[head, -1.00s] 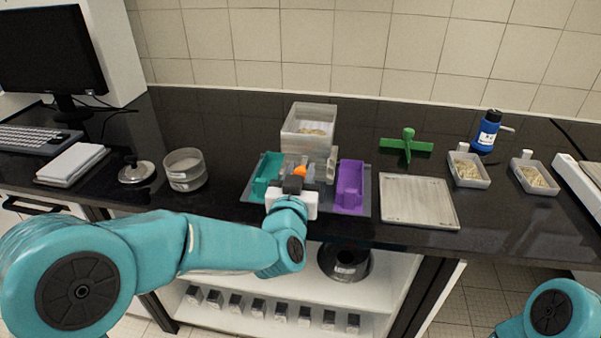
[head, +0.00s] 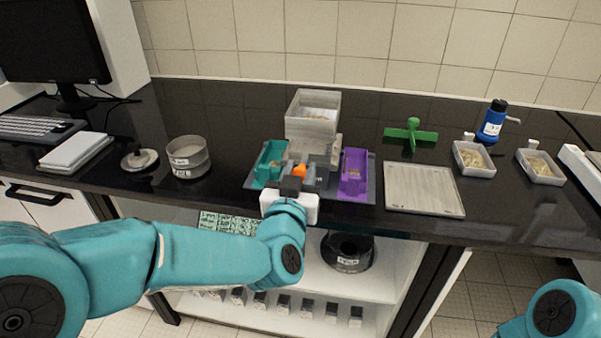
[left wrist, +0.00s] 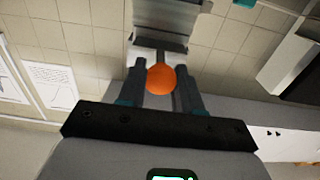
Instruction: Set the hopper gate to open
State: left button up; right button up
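The hopper (head: 313,127) is a pale, open-topped box with grainy material inside, standing at the back of a grey tray (head: 366,190). An orange ball knob (head: 299,170) is at its front, low down. My left gripper (head: 298,180) is around this knob. In the left wrist view the knob (left wrist: 161,79) sits between the two dark fingers (left wrist: 161,88), which appear to touch it on both sides. A grey metal part lies just beyond it. The knob's stem and the gate itself are mostly hidden. My right gripper is out of view.
A teal trough (head: 270,163) and a purple trough (head: 354,175) flank the gripper closely, with tan patches inside. A flat pale pan (head: 423,188), green cross-shaped piece (head: 411,134), blue bottle (head: 492,122) and two sample trays are right. A sieve (head: 188,157) and lid (head: 139,159) are left.

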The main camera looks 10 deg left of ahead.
pick_arm(q)
jog(key=o, duration=0.3)
jog(key=shift+s, duration=0.15)
jog(key=s+b, duration=0.4)
jog(key=s, duration=1.2)
jog(key=shift+s+b, duration=0.2)
jog(key=shift+b, duration=0.2)
